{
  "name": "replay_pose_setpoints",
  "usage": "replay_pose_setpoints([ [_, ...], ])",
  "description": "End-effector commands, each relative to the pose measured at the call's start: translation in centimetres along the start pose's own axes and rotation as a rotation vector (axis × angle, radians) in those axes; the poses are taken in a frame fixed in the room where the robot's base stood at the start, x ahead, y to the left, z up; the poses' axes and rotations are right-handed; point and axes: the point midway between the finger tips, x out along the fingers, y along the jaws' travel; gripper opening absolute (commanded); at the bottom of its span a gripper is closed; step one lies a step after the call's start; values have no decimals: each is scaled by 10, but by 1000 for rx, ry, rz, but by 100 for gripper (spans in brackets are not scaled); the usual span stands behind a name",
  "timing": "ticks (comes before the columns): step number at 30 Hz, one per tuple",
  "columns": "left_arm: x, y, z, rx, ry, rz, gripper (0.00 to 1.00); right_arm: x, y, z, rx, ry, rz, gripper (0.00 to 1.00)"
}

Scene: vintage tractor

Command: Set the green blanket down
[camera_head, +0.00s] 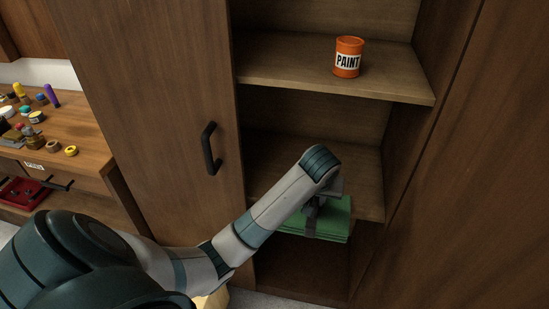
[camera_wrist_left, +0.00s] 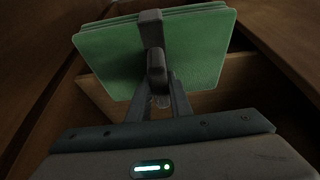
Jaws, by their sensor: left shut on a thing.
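The green blanket (camera_head: 333,222) is a flat folded stack in front of the lower part of the open cabinet. My right gripper is in neither view.
The cabinet's middle shelf (camera_head: 280,150) has clear room. An orange paint can (camera_head: 348,58) stands on the upper shelf (camera_head: 290,62). A door with a black handle (camera_head: 210,148) is left of the opening. A workbench (camera_head: 85,140) with several small items stands at far left.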

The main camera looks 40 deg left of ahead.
Motion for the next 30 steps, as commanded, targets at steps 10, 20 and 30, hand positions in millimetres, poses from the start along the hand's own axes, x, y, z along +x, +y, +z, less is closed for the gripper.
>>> replay_pose_setpoints([
  [10, 14, 0, -44, -2, 2, -1, 0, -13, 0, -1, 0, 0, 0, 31],
  [20, 38, 0, -105, -2, 2, -1, 0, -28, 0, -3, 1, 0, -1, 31],
  [30, 60, 1, -154, -1, 2, 1, 0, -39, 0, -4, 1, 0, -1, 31],
])
